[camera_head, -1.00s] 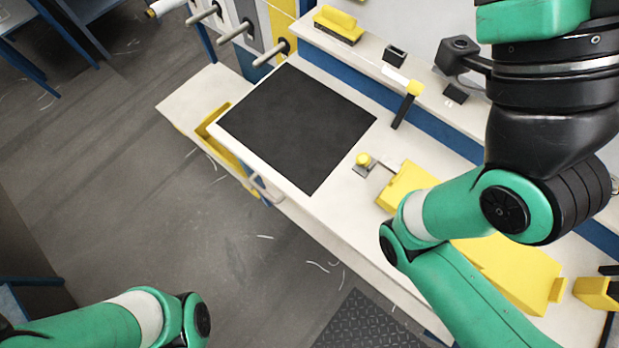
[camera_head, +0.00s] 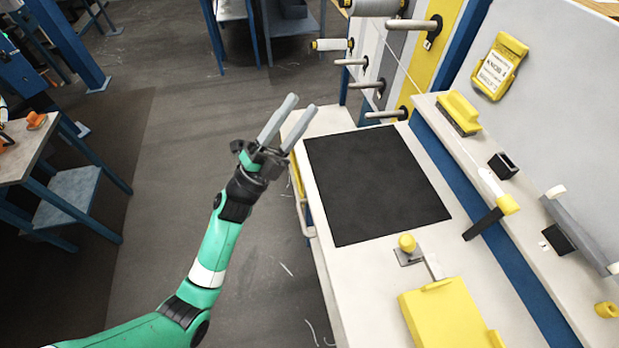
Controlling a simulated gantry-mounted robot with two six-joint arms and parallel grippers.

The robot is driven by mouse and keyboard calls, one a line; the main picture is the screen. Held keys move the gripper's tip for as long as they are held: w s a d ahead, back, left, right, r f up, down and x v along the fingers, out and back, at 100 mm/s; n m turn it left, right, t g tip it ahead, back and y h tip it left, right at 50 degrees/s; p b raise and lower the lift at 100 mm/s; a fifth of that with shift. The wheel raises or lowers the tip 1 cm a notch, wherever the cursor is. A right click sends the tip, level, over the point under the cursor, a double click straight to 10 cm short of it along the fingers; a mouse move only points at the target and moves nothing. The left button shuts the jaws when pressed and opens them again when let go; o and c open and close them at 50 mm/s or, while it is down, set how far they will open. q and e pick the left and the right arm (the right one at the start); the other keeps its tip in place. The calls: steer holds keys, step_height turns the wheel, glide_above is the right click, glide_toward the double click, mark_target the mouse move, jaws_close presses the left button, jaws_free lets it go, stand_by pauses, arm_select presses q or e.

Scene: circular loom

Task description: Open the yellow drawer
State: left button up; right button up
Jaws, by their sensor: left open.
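A narrow yellow strip, apparently the yellow drawer (camera_head: 297,178), shows at the left side of the white workbench (camera_head: 325,243), below the black mat. A pale handle (camera_head: 304,216) shows just below it in the picture. Most of the drawer is hidden by the bench top, and how far it is open cannot be told. My left gripper (camera_head: 303,102) is open and empty, with its two grey fingers pointing up and right. It appears in front of the bench's far left corner, above the drawer in the picture. My right gripper is out of view.
A black mat (camera_head: 378,182) covers part of the bench. A yellow knob (camera_head: 407,243) and a yellow box (camera_head: 450,318) are nearer. Rods with spools (camera_head: 375,7) stick out from a panel at the back. The floor (camera_head: 170,190) left of the bench is clear.

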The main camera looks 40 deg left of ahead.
arm_select(q)
steer(key=s+a+f+g+y+b, duration=0.1)
steer(key=s+f+g, duration=0.1)
steer(key=f, duration=1)
steer(key=s+a+f+g+b, duration=0.1)
steer(key=s+a+f+g, duration=0.15)
steer(key=f, duration=0.95)
steer(key=g+y+b, duration=0.2)
steer(key=g, duration=0.1)
glide_toward(302, 217)
steer(key=shift+n+t, duration=0.35)
steer(key=shift+n, duration=0.15)
steer(key=b+x, duration=0.1)
steer(key=x, duration=0.2)
steer(key=f+x, duration=0.1)
steer(key=x, duration=0.2)
steer(key=b+x, duration=0.1)
steer(key=x, duration=0.3)
steer(key=shift+d+f+b, duration=0.1)
steer(key=shift+f+b, duration=0.1)
steer(key=shift+b, duration=0.1)
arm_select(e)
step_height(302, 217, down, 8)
arm_select(q)
steer(key=shift+c, duration=0.2)
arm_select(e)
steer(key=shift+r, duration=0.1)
arm_select(q)
jaws_close()
